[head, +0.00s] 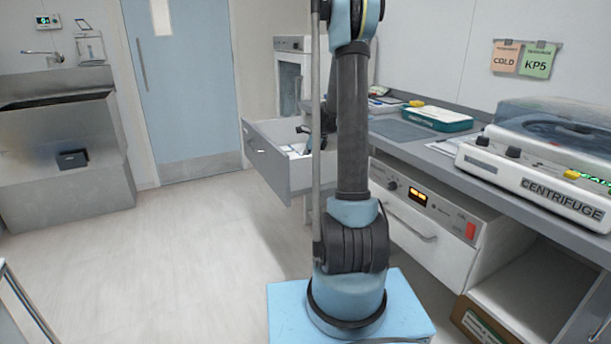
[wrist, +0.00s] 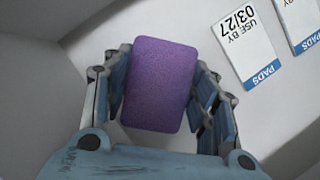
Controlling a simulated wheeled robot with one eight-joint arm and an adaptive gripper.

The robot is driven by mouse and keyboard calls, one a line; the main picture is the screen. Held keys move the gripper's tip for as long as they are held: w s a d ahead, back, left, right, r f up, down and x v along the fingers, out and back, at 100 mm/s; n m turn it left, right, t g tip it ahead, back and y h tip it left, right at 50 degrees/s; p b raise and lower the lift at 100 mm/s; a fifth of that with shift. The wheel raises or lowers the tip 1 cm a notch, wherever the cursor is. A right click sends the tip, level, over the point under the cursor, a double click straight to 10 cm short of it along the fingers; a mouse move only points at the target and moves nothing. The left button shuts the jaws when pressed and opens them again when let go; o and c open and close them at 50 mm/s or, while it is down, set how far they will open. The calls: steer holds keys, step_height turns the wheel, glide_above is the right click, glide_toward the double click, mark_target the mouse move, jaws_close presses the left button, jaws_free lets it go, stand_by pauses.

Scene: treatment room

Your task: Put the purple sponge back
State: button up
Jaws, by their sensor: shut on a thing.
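The purple sponge (wrist: 160,85) is a rounded block in the middle of the wrist view. My gripper (wrist: 163,95) has its fingers on the left and right sides of the sponge and is shut on it. Below it is the pale inside of a drawer, with white packets marked PADS (wrist: 245,40) at the upper right. In the head view my gripper (head: 303,131) is partly hidden behind my arm, at the open white drawer (head: 285,185). The sponge cannot be made out in the head view.
The counter (head: 405,148) runs along the right, bearing a centrifuge (head: 540,165) and a teal-edged box (head: 437,118). A white unit with an orange display (head: 425,215) sits below it. A steel sink (head: 60,130) stands at the left. The floor between is clear.

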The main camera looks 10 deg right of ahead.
steer(key=shift+f, duration=2.05)
steer(key=o, duration=1)
steer(key=shift+f, duration=0.1)
steer(key=shift+v, duration=3.9)
steer(key=shift+a, duration=0.15)
